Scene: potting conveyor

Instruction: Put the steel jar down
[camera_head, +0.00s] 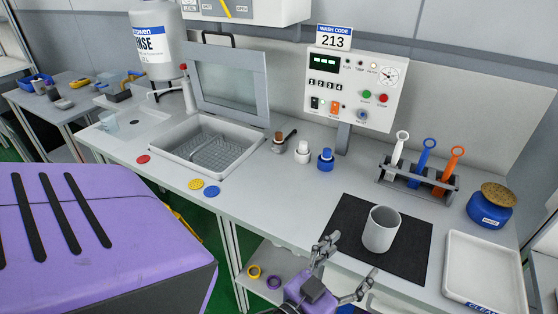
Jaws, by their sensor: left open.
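The steel jar (381,230) is a plain grey open-topped cylinder. It stands upright on the black mat (341,218) near the front of the worktop. My left gripper (346,268) is at the front edge of the mat, just to the front left of the jar. Its two fingers are spread apart with nothing between them, and they appear clear of the jar. My right gripper does not show in this view.
A rack (419,184) with white, blue and orange tools stands behind the mat. A blue jar with a cork-coloured lid (490,208) and a white tray (484,267) are on the right. A basin (208,143) is on the left. Worktop between basin and mat is mostly free.

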